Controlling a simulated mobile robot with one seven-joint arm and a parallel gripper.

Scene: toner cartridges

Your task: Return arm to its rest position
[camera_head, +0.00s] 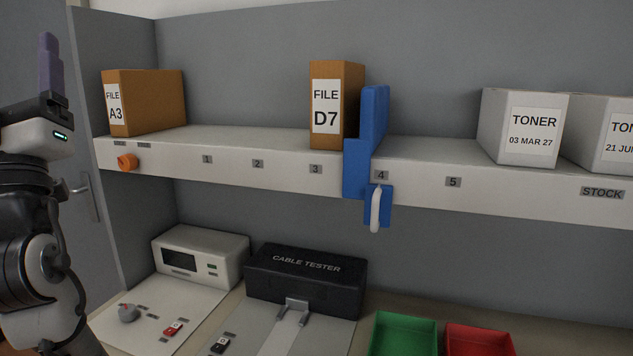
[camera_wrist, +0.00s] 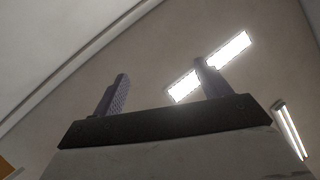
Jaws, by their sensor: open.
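My gripper (camera_head: 50,70) is at the far left of the head view, pointing up, in front of the grey cabinet side and left of the shelf. In the wrist view my gripper (camera_wrist: 162,92) shows two purple fingers spread wide apart with nothing between them. Behind the fingers are only the ceiling and its lights. My arm is folded upright along the left edge and touches nothing that I can see.
The shelf (camera_head: 262,143) holds a brown FILE A3 box (camera_head: 155,100), a brown FILE D7 box (camera_head: 350,100), a blue divider (camera_head: 373,125) at slot 4 and white toner boxes (camera_head: 495,125). Below are a cable tester (camera_head: 305,283), a white instrument (camera_head: 215,255), a green bin (camera_head: 402,325) and a red bin (camera_head: 478,332).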

